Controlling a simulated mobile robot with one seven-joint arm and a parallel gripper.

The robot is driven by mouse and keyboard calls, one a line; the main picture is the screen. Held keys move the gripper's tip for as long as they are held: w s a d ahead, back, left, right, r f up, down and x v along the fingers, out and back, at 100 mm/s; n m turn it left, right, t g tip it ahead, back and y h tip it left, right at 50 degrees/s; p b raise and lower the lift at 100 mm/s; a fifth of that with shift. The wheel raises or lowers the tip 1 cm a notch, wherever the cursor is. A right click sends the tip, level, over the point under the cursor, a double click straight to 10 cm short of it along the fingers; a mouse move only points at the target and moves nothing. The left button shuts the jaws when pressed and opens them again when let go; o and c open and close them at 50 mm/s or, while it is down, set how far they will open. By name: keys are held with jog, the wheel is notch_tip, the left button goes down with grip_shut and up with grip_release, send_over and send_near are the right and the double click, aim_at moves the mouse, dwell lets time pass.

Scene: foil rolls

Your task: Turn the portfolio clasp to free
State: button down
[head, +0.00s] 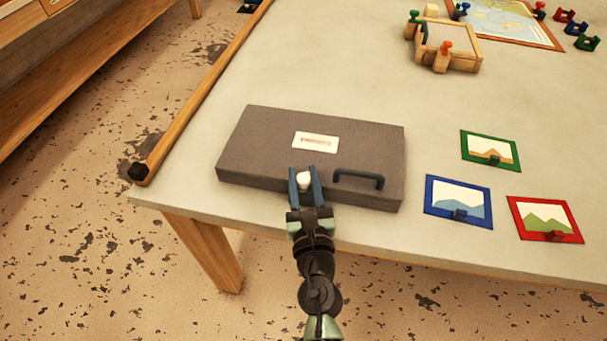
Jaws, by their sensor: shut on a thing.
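The portfolio (260,140) is a flat grey-brown case lying shut near the front edge of the table, with a white label (315,141) on top. A dark handle (358,179) sits on its front right. The clasp (304,176) shows as a small pale knob at the front edge, left of the handle. My gripper (305,178) reaches in from the front, its two blue fingers on either side of the clasp and shut on it. The clasp's lower part is hidden by the fingers, and I cannot tell which way it is turned.
Green (490,151), blue (458,202) and red (545,219) framed pictures lie right of the portfolio. A wooden block fixture (447,50) and a map board (505,22) are at the back. A wooden rail (205,90) runs along the left edge. The table middle is clear.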

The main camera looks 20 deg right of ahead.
jog(key=shift+a+m+g+h+p, duration=0.1)
jog(key=shift+m+g+h+p, duration=0.6)
jog(key=shift+m+h+p, duration=0.8)
jog(key=m+g+h, duration=0.1)
jog(key=h, duration=0.2)
jog(key=shift+w, duration=0.1)
jog(key=m+g+h, duration=0.4)
jog(key=shift+f+g+b, duration=0.15)
jog(key=shift+g+b, duration=0.15)
jog(key=shift+b, duration=0.1)
jog(key=m+g+h+b, duration=0.2)
jog(key=g, duration=0.1)
jog(key=shift+f+m+g+b, duration=0.1)
jog(key=shift+m+g+b, duration=0.2)
jog(key=shift+b, duration=0.05)
jog(key=m+g+h+b, duration=0.1)
jog(key=m+g+b, duration=0.1)
jog(key=g+b, duration=0.2)
jog(key=shift+f+m, duration=0.1)
jog(key=shift+m, duration=0.3)
jog(key=m+g+b, duration=0.2)
jog(key=g+b, duration=0.2)
jog(key=b, duration=0.1)
jog(key=shift+m, duration=0.3)
jog(key=shift+r+m+g+b, duration=0.2)
jog(key=shift+m+g+b, duration=0.3)
jog(key=shift+g+b, duration=0.55)
jog(key=shift+r+m+g+b, duration=0.15)
jog(key=shift+m+g+b, duration=0.15)
jog(key=shift+g, duration=0.05)
